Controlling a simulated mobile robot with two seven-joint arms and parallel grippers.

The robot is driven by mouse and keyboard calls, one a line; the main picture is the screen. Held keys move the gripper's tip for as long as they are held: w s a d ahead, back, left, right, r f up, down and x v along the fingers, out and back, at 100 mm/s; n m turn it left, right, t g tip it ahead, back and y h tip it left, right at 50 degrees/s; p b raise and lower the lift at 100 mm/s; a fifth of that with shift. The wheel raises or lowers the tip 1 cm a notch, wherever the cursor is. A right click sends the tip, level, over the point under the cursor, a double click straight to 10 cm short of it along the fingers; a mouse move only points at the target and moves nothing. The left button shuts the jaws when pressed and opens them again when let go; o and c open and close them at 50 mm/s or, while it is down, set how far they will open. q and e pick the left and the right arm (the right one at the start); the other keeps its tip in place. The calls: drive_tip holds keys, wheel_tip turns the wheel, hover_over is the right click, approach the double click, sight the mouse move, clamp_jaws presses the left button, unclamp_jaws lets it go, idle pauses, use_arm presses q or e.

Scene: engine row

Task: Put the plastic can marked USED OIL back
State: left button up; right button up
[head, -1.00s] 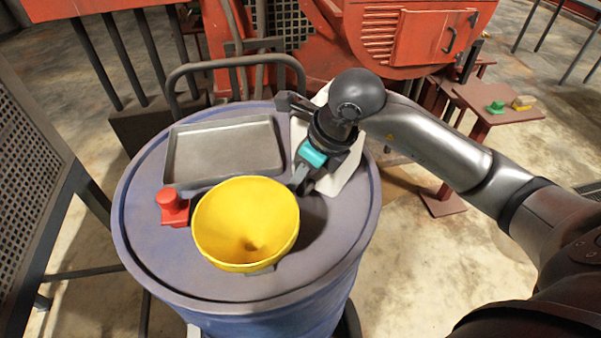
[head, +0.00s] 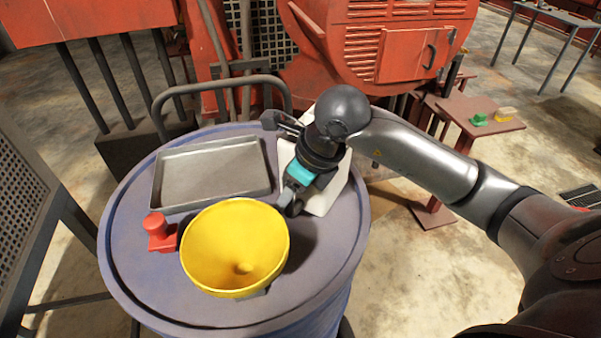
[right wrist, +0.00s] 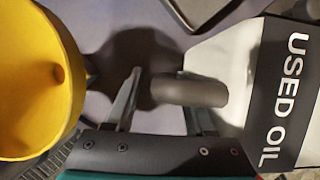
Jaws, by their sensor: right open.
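The plastic can (head: 324,199) is white and stands on the blue drum lid, at its right side, partly hidden behind my right gripper. In the right wrist view the can (right wrist: 223,55) carries a dark label reading USED OIL. A dark grey round part (right wrist: 189,91), which looks like its cap or handle, sticks out to the left between my fingers. My right gripper (head: 290,207) is open around that part; it also shows in the right wrist view (right wrist: 160,95). I cannot tell whether the fingers touch it. My left gripper is not in view.
The blue drum (head: 150,290) also bears a grey metal tray (head: 212,172), a yellow funnel (head: 232,245) close left of my gripper, and a red knobbed block (head: 160,233). A small red-brown stand (head: 490,115) holds green and yellow items at right. Red machinery stands behind.

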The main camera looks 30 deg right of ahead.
drive_tip(key=v, duration=1.1)
drive_tip(key=shift+r, duration=0.2)
